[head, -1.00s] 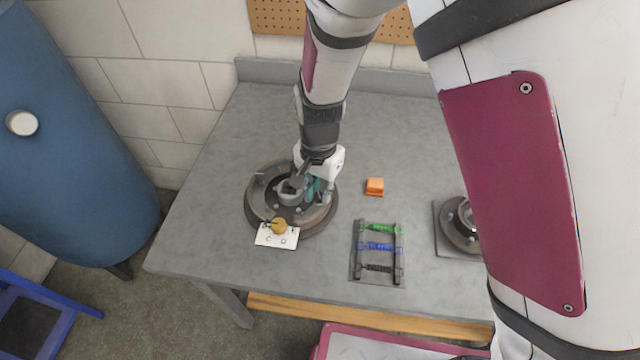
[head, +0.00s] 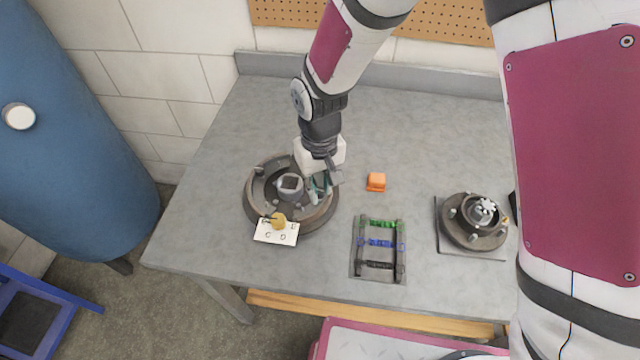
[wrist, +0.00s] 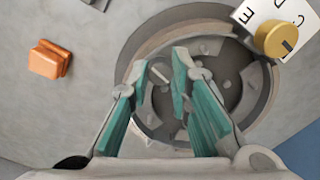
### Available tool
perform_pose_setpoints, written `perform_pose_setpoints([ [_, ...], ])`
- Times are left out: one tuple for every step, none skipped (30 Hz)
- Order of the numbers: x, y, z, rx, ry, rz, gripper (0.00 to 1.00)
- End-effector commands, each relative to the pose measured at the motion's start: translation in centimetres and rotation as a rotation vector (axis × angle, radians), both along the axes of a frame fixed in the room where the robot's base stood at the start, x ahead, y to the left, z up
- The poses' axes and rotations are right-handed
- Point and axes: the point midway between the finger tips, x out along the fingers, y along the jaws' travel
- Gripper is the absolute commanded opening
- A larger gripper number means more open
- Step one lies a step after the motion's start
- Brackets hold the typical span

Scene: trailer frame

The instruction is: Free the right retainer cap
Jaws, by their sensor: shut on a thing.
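The round brake assembly (head: 258,211) lies on the grey bench, with a square-topped hub (head: 290,186) in its middle. My gripper (head: 319,194) points down over the right part of the assembly, right of the hub. In the wrist view its teal fingers (wrist: 164,72) are close together around a small grey piece (wrist: 160,77), which appears to be the right retainer cap. Its contact with the fingers is hard to make out. The fingers hide part of the assembly, and I cannot tell whether the cap is clear of its pin.
A white card with a brass knob (head: 278,221) sits at the front rim. An orange block (head: 376,181) lies to the right. A rack with green, blue and black springs (head: 358,268) and a second hub assembly (head: 472,236) stand further right. The back of the bench is clear.

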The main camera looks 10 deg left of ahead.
Motion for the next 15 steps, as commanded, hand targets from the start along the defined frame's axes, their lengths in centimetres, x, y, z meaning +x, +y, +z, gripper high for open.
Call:
perform_pose_setpoints([
  [0.14, 0.11, 0.02, 0.003, -0.003, 0.034, 0.00],
  [0.13, 0.13, 0.02, 0.003, -0.003, 0.056, 0.00],
  [0.09, 0.15, 0.02, 0.004, -0.002, 0.080, 0.00],
  [0.10, 0.14, 0.03, 0.004, -0.002, 0.098, 0.00],
  [0.11, 0.12, 0.03, 0.003, -0.003, 0.115, 0.00],
  [0.11, 0.10, 0.04, 0.003, -0.003, 0.135, 0.00],
  [0.11, 0.11, 0.04, 0.003, -0.003, 0.150, 0.00],
  [0.09, 0.12, 0.05, 0.003, -0.003, 0.162, 0.00],
  [0.07, 0.15, 0.06, 0.003, -0.003, 0.177, 0.00],
  [0.06, 0.14, 0.06, 0.003, -0.003, 0.188, 0.00],
  [0.05, 0.14, 0.07, 0.003, -0.003, 0.198, 0.00],
  [0.05, 0.13, 0.07, 0.003, -0.003, 0.209, 0.00],
  [0.05, 0.13, 0.07, 0.003, -0.003, 0.216, 0.00],
  [0.05, 0.13, 0.08, 0.002, -0.003, 0.222, 0.00],
  [0.05, 0.13, 0.08, 0.002, -0.002, 0.229, 0.00],
])
